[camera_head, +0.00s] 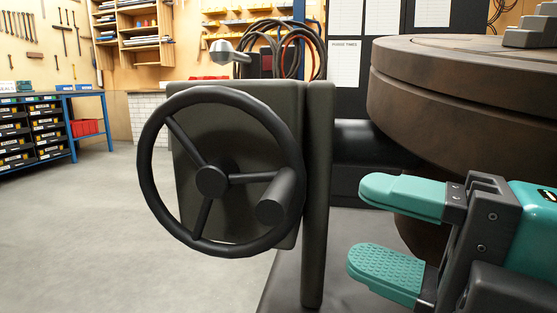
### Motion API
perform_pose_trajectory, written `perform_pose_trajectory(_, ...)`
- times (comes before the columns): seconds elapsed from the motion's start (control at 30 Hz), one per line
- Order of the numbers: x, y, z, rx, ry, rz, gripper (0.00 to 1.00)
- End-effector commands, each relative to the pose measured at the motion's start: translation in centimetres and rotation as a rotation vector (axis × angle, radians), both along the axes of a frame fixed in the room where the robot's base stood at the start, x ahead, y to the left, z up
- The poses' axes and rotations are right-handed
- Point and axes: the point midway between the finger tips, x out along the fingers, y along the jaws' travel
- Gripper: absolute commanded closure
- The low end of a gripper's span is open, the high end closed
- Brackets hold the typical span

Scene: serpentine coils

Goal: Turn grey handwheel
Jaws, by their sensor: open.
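The grey handwheel (150,190) is a dark round rim with three spokes and a central hub, left of the middle of the head view. A cylindrical handle (277,200) sticks out from its lower right side. The wheel is mounted on the front of a dark housing (260,103). My gripper (392,238) is at the lower right, with two teal padded fingers, one above the other. The fingers are apart with nothing between them. The gripper is to the right of the wheel and its handle, and does not touch them.
A dark upright post (318,190) stands between the wheel and my gripper. A large brown round table (450,90) fills the upper right. A silver knob (222,48) sits above the housing. A blue workbench (75,94) with bins is far left. The floor at left is clear.

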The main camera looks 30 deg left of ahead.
Motion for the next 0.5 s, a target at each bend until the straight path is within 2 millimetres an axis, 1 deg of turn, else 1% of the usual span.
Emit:
perform_pose_trajectory(0.03, -0.1, 1.2, 0.2, -0.001, 0.001, 0.009, 0.50)
perform_pose_trajectory(0.2, 0.3, 4.9, 0.4, -0.001, 0.000, 0.007, 0.50)
perform_pose_trajectory(0.33, 0.5, 7.0, 0.5, 0.000, 0.001, 0.004, 0.50)
perform_pose_trajectory(0.5, 0.7, 8.6, 0.4, 0.000, 0.001, 0.002, 0.50)
